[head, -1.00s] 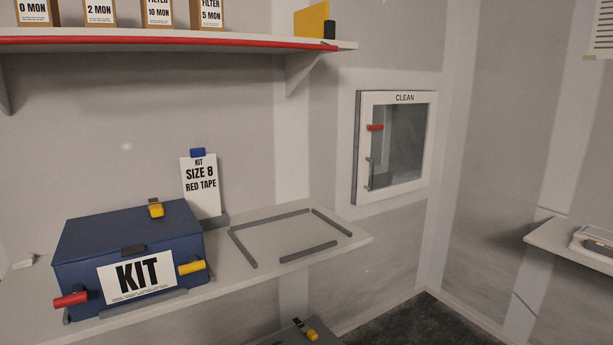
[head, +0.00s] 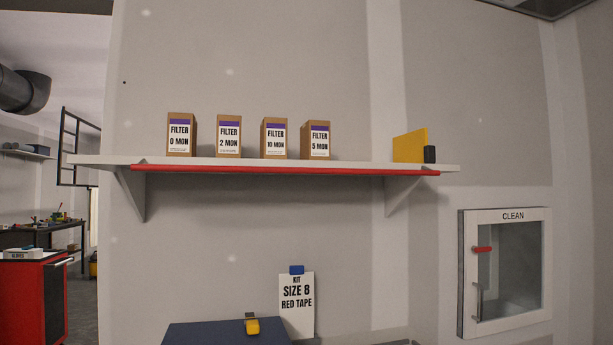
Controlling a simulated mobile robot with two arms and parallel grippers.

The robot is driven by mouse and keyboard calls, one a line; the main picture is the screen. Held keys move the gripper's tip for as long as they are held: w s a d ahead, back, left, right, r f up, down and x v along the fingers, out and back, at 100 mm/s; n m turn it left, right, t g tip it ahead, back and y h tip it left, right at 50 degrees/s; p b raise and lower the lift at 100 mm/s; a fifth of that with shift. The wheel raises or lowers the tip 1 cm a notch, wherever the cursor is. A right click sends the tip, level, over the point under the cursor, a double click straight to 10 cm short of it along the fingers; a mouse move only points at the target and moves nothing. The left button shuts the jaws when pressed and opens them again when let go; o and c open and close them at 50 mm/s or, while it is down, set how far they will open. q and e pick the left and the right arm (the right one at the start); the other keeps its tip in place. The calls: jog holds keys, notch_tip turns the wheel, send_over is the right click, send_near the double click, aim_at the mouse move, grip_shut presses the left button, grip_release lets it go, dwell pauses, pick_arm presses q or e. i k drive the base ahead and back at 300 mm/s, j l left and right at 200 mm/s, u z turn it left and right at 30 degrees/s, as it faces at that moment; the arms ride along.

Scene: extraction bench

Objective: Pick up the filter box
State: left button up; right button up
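Several brown filter boxes with purple bands and white labels stand upright in a row on the wall shelf (head: 350,165). From left to right they are the FILTER 0 MON box (head: 181,134), the FILTER 2 MON box (head: 228,136), the FILTER 10 MON box (head: 273,138) and the FILTER 5 MON box (head: 316,140). Gaps separate the boxes. Neither of my grippers is in the head view.
A red strip (head: 290,171) runs along the shelf's front edge. A yellow panel (head: 409,146) and a black block (head: 430,154) are at its right end. Below are a blue kit case (head: 210,334), a SIZE 8 RED TAPE card (head: 297,308) and the CLEAN cabinet (head: 504,272).

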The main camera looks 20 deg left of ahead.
aim_at(182, 128)
jog(key=u, duration=1.3)
